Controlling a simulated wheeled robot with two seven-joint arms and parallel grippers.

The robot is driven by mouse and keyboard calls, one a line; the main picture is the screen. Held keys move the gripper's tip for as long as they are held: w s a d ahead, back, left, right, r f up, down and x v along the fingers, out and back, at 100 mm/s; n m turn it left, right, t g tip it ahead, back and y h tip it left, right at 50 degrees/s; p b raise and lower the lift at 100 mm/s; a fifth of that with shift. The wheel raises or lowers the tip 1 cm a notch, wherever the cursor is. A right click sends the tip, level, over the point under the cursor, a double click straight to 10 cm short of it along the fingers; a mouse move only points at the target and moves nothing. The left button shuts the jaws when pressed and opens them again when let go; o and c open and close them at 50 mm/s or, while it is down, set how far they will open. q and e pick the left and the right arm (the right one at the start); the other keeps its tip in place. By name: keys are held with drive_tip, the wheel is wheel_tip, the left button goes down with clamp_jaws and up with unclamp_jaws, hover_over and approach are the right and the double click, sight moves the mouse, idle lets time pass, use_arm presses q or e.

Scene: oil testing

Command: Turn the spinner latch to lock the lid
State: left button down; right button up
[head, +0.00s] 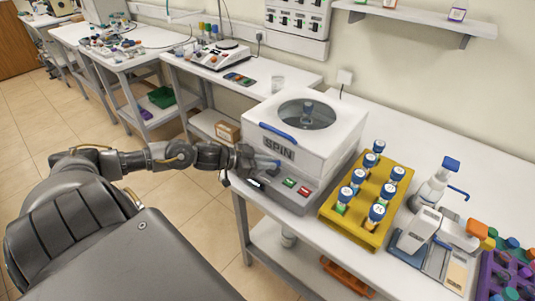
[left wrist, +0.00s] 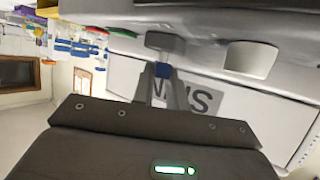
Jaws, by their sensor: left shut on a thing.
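The white spinner (head: 330,150) stands on the bench with "SPIN" on its front. Its lid (head: 262,112) is down, with a round window and a blue handle (head: 278,132) along the front edge. The latch (head: 277,164) is a small blue part low on the front, partly hidden by my gripper. My left gripper (head: 262,163) is at the latch and shut on it. In the left wrist view, the blue part (left wrist: 163,72) shows just ahead of the gripper body, against the inverted lettering. The latch's exact angle is hard to tell. My right gripper is out of view.
Green and red buttons (head: 290,183) sit on the front panel, right of my gripper. A yellow rack (head: 325,208) of capped tubes stands close at the spinner's right. A spray bottle (head: 432,187) is further right. Open floor lies left of the bench.

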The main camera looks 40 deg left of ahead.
use_arm(q)
drive_tip(key=shift+w+a+f+m+h, duration=0.1)
drive_tip(key=shift+w+a+m+h, duration=0.1)
drive_tip(key=shift+m+h, duration=0.35)
drive_tip(key=m+g+h+b, duration=0.1)
drive_tip(key=m+g+b, duration=0.1)
drive_tip(key=b, duration=0.1)
drive_tip(key=m+g+h+b, duration=0.1)
drive_tip(key=g+h+b, duration=0.1)
drive_tip(key=w+m+g+h+b, duration=0.1)
drive_tip(key=m+b, duration=0.1)
drive_tip(key=b, duration=0.1)
drive_tip(key=shift+a+m+g+b, duration=0.25)
drive_tip(key=shift+m+g+b, duration=0.1)
drive_tip(key=shift+g, duration=0.05)
drive_tip(key=shift+m+g+h+b, duration=0.35)
drive_tip(key=shift+m+g+b, duration=0.4)
drive_tip(key=shift+b, duration=0.2)
